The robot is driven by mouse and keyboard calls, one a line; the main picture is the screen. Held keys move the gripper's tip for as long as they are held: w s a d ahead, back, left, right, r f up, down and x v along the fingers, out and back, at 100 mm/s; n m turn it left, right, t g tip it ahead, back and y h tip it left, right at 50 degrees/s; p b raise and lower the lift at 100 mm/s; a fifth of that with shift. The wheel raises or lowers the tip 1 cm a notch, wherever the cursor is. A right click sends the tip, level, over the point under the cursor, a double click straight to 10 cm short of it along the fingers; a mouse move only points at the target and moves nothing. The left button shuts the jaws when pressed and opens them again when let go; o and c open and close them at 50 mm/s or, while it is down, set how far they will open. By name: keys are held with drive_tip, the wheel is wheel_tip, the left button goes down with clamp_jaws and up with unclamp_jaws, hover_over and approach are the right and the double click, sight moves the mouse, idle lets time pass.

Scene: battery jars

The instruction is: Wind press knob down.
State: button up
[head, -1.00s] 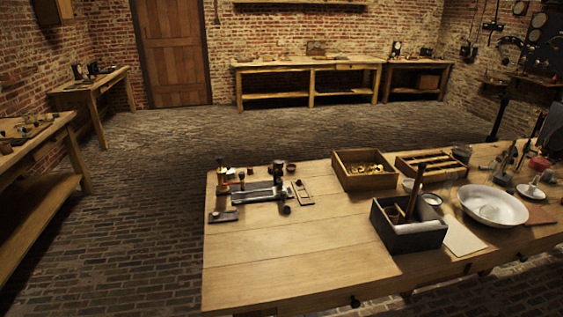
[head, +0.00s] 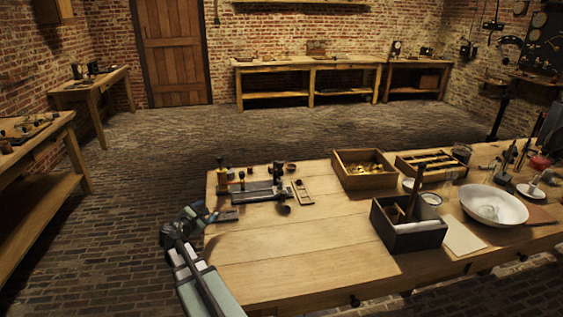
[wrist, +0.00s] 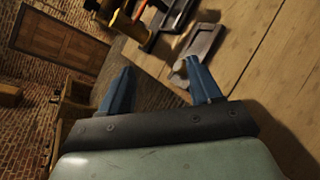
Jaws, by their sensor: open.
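The press-like device (head: 258,193), with dark parts and grey bars, lies on the near workbench at its back left. A dark upright post (head: 277,171) and a round dark knob (head: 285,209) show on it; which is the press knob I cannot tell. My gripper (head: 205,215) is at the bench's left edge, beside a small dark plate (head: 228,215). In the wrist view my gripper (wrist: 158,64) has its blue fingers apart with nothing held. A pale rounded piece (wrist: 180,76) is close to the right finger, with a grey framed plate (wrist: 203,41) beyond it.
The workbench (head: 290,260) is clear in front of the device. A wooden box of brass pieces (head: 362,170), a dark box (head: 410,230) with an upright rod, and a white bowl (head: 492,208) stand to the right. A small wooden holder (head: 302,193) lies beside the device.

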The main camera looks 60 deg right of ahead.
drive_tip(key=s+d+r+n+h, duration=0.1)
drive_tip(key=s+d+r, duration=0.1)
drive_tip(key=d, duration=0.3)
drive_tip(key=s+d+r+n+h, duration=0.1)
drive_tip(key=s+d+r, duration=0.1)
drive_tip(key=d, duration=0.4)
drive_tip(key=n+g+h, duration=0.1)
drive_tip(key=n+h, duration=0.1)
drive_tip(key=n, duration=0.2)
approach(280, 165)
drive_tip(key=w+d, duration=0.1)
drive_tip(key=d, duration=0.3)
drive_tip(key=w+d, duration=0.1)
drive_tip(key=d, duration=0.3)
drive_tip(key=w+d, duration=0.1)
drive_tip(key=d, duration=0.4)
drive_tip(key=shift+w+d+r, duration=0.1)
drive_tip(key=shift+w+r, duration=0.15)
drive_tip(key=shift+r, duration=0.1)
drive_tip(key=shift+c, duration=0.2)
drive_tip(key=c, duration=0.9)
